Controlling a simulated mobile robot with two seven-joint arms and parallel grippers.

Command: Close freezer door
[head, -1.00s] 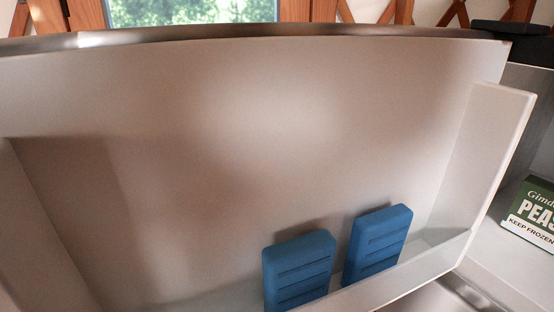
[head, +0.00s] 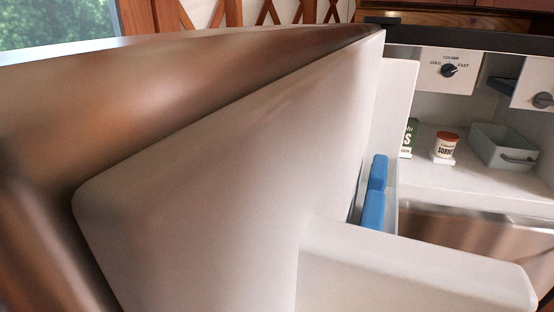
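The freezer door (head: 230,200) stands open and fills the left and middle of the head view. I see its white inner side at a steep angle, with its brushed metal edge (head: 130,130) running along the top and left. Blue ice packs (head: 376,195) sit in the door's inner shelf (head: 410,265). The freezer compartment (head: 470,180) is open to view at the right. Neither of my grippers is in view.
Inside the compartment stand a green box (head: 408,138), a sorbet tub (head: 445,148) with a red lid and a grey bin (head: 503,146). A dial panel (head: 449,66) hangs above them. A window (head: 60,22) and lattice wall are behind the door.

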